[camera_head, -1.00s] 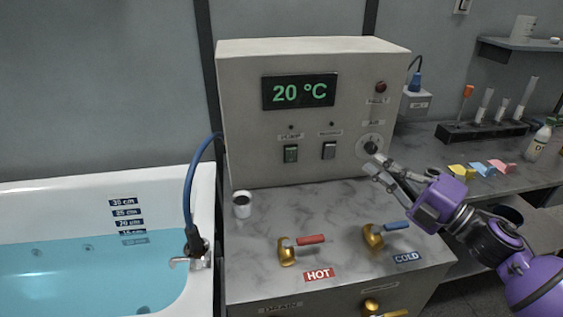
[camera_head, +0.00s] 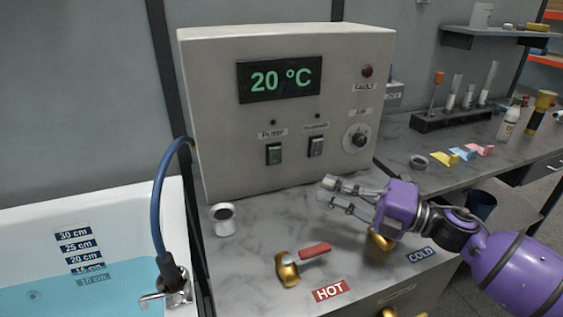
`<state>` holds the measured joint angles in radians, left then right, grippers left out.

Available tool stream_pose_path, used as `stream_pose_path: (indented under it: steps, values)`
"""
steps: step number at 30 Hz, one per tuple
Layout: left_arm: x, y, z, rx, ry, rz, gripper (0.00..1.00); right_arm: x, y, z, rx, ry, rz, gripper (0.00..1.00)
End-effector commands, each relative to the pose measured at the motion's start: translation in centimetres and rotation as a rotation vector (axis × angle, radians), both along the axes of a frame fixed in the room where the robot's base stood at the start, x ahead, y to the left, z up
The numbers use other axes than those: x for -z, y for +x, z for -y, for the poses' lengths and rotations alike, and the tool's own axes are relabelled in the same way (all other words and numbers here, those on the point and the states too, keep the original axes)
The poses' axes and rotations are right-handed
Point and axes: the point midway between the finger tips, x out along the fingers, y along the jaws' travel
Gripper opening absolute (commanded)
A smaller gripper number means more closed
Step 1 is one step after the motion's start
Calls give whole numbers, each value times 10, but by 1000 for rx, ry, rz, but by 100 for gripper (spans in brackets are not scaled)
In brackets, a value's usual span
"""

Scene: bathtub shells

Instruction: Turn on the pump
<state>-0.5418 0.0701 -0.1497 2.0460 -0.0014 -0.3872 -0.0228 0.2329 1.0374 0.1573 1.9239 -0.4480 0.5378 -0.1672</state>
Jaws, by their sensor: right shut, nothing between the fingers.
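The grey control box (camera_head: 228,130) stands on the marble-topped cabinet. My right gripper (camera_head: 322,189) is over the counter, below and to the right of the pump switch, pointing left and apart from the panel. Its fingers hold nothing. My left gripper is not in view.
The red hot lever (camera_head: 315,250) stands on the counter below my gripper; my arm partly hides the brass cold valve (camera_head: 380,243). A white cup (camera_head: 223,219) stands near the box. The filled bathtub (camera_head: 120,197) with its blue hose (camera_head: 160,197) is at left.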

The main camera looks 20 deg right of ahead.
Motion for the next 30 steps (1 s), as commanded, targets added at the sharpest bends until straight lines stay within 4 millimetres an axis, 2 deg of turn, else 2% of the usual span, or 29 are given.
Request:
stream_pose_path:
  steps: [5,18,24,30]
  values:
    - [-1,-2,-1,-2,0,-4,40,-3,10,-11,-2,2,2,0]
    - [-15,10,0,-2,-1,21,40,-14,70,-76,-1,2,3,0]
    - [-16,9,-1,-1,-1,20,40,-16,98,-74,2,1,2,0]
    - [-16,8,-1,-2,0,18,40,-15,107,-75,1,1,-1,0]
